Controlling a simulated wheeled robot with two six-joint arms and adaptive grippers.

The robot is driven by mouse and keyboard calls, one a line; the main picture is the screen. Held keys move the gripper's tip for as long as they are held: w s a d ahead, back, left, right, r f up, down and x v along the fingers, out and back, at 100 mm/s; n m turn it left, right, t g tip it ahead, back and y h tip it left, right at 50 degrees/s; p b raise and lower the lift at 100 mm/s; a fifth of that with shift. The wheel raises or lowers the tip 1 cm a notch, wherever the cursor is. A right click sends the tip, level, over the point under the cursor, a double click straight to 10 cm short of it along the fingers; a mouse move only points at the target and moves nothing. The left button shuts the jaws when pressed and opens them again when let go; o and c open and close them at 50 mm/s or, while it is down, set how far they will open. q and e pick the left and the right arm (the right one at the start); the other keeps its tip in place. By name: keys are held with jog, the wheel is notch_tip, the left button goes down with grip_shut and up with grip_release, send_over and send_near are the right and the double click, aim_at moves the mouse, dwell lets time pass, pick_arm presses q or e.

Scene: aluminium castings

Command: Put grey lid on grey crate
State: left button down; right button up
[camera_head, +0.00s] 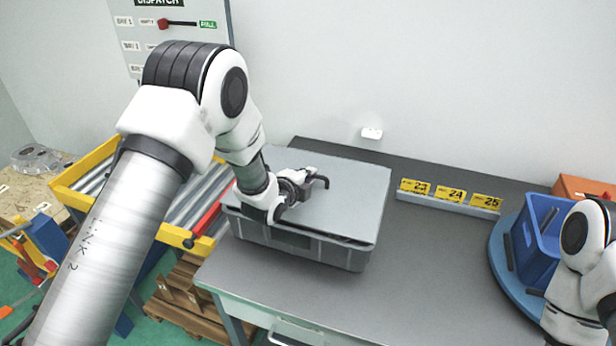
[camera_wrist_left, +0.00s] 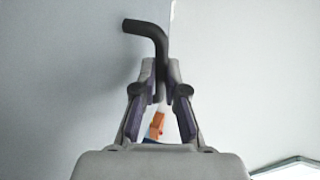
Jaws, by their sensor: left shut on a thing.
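The grey lid (camera_head: 350,194) lies over the top of the grey crate (camera_head: 305,245) on the table. A dark gap shows along the front and right between lid and crate rim, so I cannot tell whether the lid is fully seated. My left gripper (camera_head: 298,186) is above the lid, shut on its dark bent handle (camera_head: 321,179). In the left wrist view the handle (camera_wrist_left: 152,40) sticks out from between the fingertips (camera_wrist_left: 160,92), with the pale lid surface behind it. My right arm is at the right edge; its gripper is not in view.
The grey table (camera_head: 435,260) is clear right of the crate. A blue bin (camera_head: 535,245) stands on a round blue base (camera_head: 500,255). Yellow number labels (camera_head: 450,194) stand at the back. A yellow-framed rack (camera_head: 85,165) is left of the table, with a wooden pallet (camera_head: 180,300) below.

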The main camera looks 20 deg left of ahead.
pick_arm(q)
jog(key=shift+f+b, duration=0.9)
jog(key=shift+f, duration=0.15)
jog(key=c, duration=1.2)
grip_release()
jog(key=shift+o, duration=0.2)
jog(key=shift+s, duration=0.1)
jog(key=v, duration=0.8)
